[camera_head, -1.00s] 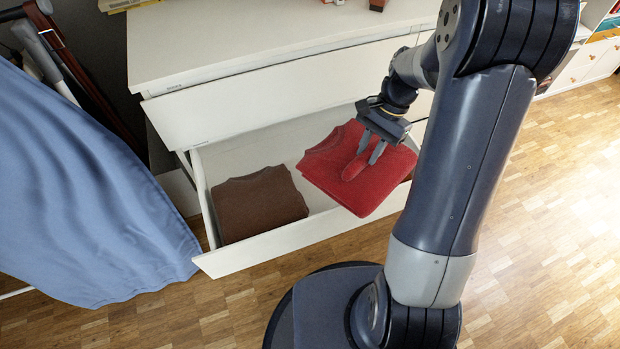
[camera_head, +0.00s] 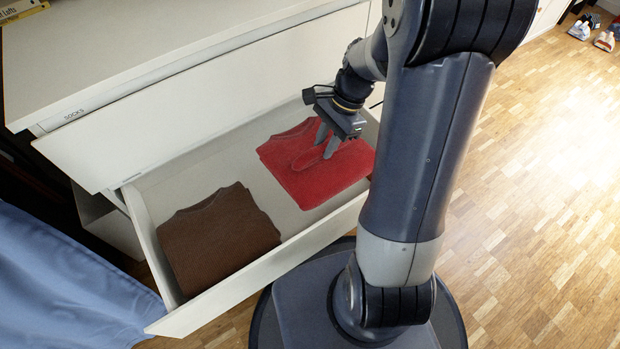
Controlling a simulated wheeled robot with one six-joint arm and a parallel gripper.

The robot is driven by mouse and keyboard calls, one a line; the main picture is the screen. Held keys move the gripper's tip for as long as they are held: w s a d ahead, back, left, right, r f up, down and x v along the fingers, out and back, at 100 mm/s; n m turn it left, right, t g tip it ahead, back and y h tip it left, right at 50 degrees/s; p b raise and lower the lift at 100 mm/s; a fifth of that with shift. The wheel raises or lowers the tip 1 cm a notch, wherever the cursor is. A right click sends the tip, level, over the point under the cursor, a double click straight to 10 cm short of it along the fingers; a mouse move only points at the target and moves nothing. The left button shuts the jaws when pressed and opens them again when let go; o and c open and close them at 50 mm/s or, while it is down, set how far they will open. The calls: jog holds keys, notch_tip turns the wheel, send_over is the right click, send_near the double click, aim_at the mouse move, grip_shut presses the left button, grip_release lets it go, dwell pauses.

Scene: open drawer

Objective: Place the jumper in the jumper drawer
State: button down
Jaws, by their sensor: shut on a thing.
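A folded red jumper (camera_head: 335,178) lies flat within the open lower drawer (camera_head: 262,265), in its right part. Whether it rests fully on the drawer floor I cannot tell. My gripper (camera_head: 326,147) points down over the jumper and is shut on its fabric, with a raised fold between the fingers. A folded brown jumper (camera_head: 218,238) lies in the left part of the drawer. A strip of bare drawer floor separates the two jumpers. My arm hides the drawer's right end.
The white dresser top (camera_head: 130,50) carries books at the far left corner. A blue cloth (camera_head: 60,285) hangs at left. Wooden floor (camera_head: 540,200) is clear at right; shoes lie far right.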

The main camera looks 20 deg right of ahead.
aim_at(341, 146)
notch_tip(341, 146, down, 16)
jog(key=b, duration=0.6)
jog(key=shift+b, duration=0.35)
jog(key=c, duration=1.7)
grip_release()
jog(key=shift+f, duration=0.15)
jog(key=o, duration=0.5)
jog(key=p+v, duration=0.6)
jog(key=v, duration=0.6)
